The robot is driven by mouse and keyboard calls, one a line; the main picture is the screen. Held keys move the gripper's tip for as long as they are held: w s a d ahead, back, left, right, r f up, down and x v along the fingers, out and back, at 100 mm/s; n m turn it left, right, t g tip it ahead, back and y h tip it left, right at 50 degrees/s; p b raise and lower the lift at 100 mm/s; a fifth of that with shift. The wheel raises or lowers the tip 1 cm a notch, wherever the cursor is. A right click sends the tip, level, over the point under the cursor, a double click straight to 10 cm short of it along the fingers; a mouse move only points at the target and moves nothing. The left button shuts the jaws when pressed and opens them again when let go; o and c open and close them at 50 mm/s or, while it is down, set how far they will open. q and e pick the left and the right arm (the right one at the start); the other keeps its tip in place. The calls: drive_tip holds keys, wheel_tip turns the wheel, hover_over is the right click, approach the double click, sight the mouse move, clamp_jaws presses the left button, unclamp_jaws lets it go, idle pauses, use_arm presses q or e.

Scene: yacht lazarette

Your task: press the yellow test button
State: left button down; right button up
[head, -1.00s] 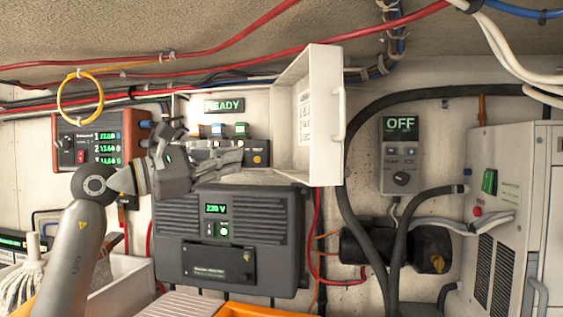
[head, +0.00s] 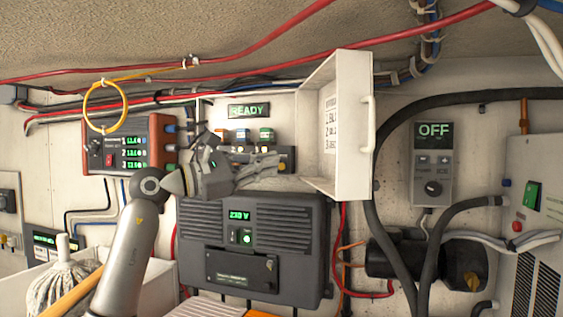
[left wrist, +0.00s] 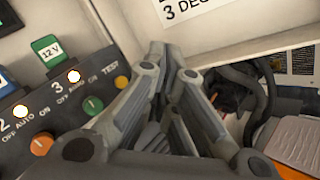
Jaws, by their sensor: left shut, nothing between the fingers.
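The yellow test button (head: 283,167) shows as a small spot at the right end of the black switch panel (head: 291,153), just past my fingertips in the head view. My left gripper (head: 275,161) is shut and empty, in front of the panel's right part. I cannot tell whether it touches the button. Orange and green knobs (left wrist: 93,106) show left of the fingers. My right gripper is not in view.
An open white cover (head: 352,125) stands out just right of the panel, close to my fingers. A READY display (head: 249,111) is above the panel. A dark 230 V unit (head: 255,255) sits below. A yellow cable loop (head: 105,130) hangs at left.

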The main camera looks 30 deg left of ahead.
sight(282, 166)
use_arm(q)
drive_tip(key=w+p, duration=0.1)
drive_tip(key=w, duration=0.1)
drive_tip(key=w+a+p, duration=0.1)
drive_tip(key=w, duration=0.1)
drive_tip(key=shift+w+a, duration=0.1)
drive_tip(key=shift+w, duration=0.25)
idle(1.2)
drive_tip(key=shift+w+p, duration=0.4)
drive_tip(key=shift+p, duration=0.1)
